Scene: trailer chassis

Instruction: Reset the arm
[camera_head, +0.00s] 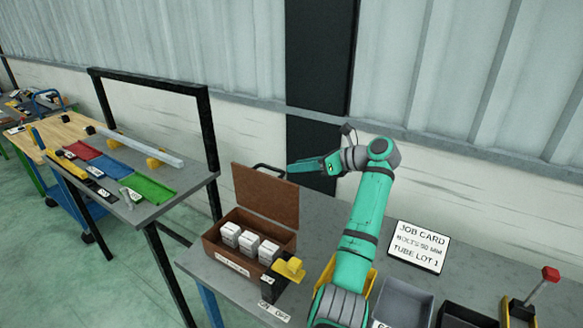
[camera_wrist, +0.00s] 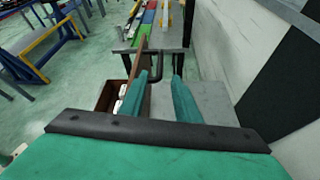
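My gripper (camera_head: 292,166) is held in the air above and behind the open lid of a brown box (camera_head: 213,245), pointing left. In the wrist view my gripper (camera_wrist: 161,78) shows two green fingers with a clear gap between them, open and with nothing held. The box lid (camera_head: 266,196) and its dark handle lie just beyond the fingers in the wrist view.
Several white blocks (camera_head: 248,243) sit in the box. A black-and-yellow switch (camera_head: 288,268) stands in front. A job card (camera_head: 418,246), grey bin (camera_head: 402,302) and red-knobbed lever (camera_head: 549,274) are at right. Another table (camera_head: 155,211) stands left; the wall is behind.

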